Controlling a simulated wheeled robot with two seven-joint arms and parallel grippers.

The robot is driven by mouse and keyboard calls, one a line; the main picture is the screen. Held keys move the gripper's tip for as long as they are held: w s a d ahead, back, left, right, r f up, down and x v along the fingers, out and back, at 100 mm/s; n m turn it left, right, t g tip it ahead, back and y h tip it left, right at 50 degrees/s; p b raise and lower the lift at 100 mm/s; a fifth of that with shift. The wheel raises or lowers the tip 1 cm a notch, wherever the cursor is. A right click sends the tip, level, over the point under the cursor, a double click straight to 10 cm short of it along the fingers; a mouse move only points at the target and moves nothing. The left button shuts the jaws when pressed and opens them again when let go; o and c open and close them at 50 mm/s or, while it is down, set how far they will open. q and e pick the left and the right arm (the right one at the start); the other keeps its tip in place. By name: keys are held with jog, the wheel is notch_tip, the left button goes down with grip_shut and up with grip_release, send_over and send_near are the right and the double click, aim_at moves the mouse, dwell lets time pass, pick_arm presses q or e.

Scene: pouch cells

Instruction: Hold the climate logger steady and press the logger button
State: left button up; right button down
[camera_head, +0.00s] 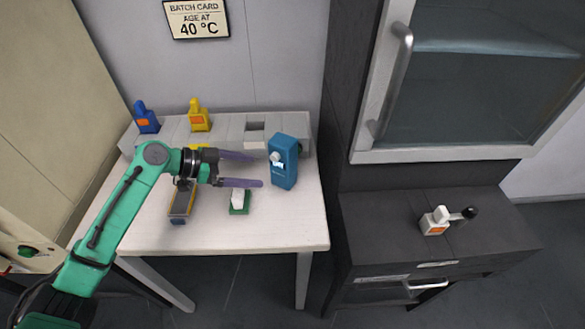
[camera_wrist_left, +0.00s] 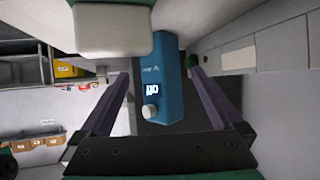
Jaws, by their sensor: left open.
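The climate logger is a blue upright box (camera_head: 284,163) with a small lit display and a pale round button (camera_head: 275,157) on its face. It stands on the white table at the right. My left gripper (camera_head: 258,170) is open, its two purple fingers pointing right toward the logger. In the left wrist view the logger (camera_wrist_left: 165,80) shows between the open fingers (camera_wrist_left: 163,95), with the button (camera_wrist_left: 150,112) near its end. I see no finger closed on it. Whether a finger touches it I cannot tell. My right gripper is not in view.
A grey rack (camera_head: 226,128) at the back of the white table (camera_head: 290,225) holds a blue item (camera_head: 146,117) and a yellow item (camera_head: 200,115). A green-based white piece (camera_head: 239,201) and a dark tray (camera_head: 182,204) lie in front. A dark cabinet (camera_head: 345,90) stands right.

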aim_at(272, 173)
pick_arm(q)
jog(key=b+x, duration=0.3)
jog(key=x, duration=0.5)
jog(key=shift+d+f, duration=0.2)
jog(key=shift+d, duration=0.05)
jog(key=shift+w+d+f+b, duration=0.1)
jog(key=shift+w+d+b, duration=0.05)
jog(key=shift+d+b, duration=0.3)
jog(key=c, duration=0.5)
jog(key=shift+c, duration=0.3)
dwell(0.7)
